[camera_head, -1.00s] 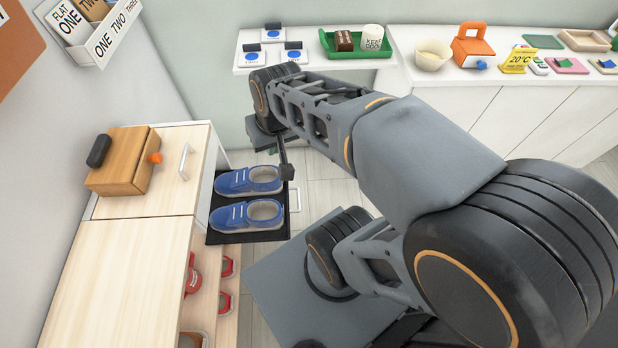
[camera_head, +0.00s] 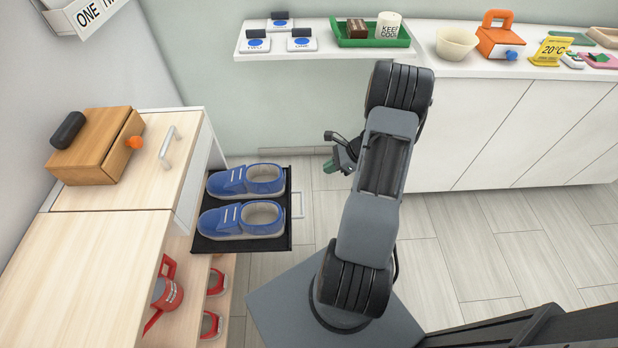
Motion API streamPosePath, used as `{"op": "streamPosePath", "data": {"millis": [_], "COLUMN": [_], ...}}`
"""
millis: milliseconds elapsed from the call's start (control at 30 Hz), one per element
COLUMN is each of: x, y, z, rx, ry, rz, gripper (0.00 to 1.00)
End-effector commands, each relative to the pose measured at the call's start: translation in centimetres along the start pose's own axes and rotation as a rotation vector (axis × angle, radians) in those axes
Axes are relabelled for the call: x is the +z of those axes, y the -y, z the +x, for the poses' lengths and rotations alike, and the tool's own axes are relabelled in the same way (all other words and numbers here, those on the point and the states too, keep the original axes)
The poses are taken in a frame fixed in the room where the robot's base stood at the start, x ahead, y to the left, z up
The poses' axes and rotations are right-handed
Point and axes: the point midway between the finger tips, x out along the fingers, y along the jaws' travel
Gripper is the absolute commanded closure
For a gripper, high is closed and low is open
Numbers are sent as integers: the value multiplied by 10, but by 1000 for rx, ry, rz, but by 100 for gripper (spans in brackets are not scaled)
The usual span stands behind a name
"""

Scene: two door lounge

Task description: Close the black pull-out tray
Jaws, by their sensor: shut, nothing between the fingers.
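The black pull-out tray (camera_head: 282,243) sticks out to the right from the low wooden cabinet. It carries a pair of blue shoes (camera_head: 243,219) side by side. A pale metal handle (camera_head: 298,205) is on its right end. My gripper (camera_head: 330,150) is up and to the right of the tray, apart from it, pointing left. It looks shut and holds nothing; its fingertips are small in this view.
The wooden cabinet (camera_head: 90,260) stands at the left, with a wooden box (camera_head: 97,148) on top and red items on lower shelves. A white wall shelf (camera_head: 318,48) and a white counter (camera_head: 480,60) run along the back. The floor right of my arm is clear.

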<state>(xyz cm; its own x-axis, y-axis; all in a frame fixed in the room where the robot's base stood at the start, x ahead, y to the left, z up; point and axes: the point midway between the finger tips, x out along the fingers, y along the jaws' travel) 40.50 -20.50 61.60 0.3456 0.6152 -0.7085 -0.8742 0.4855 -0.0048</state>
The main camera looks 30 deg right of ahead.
Motion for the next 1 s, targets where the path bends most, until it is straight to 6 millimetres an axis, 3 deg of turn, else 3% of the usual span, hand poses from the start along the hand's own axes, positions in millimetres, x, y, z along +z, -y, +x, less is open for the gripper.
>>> {"op": "streamPosePath", "data": {"millis": [567,700,1000], "x": [-3,12,26], "y": [-1,0,0], "z": [101,112,124], "rx": [2,-1,-1], "ry": [3,2,2], "rz": [9,7,8], "gripper": [100,100,100]}}
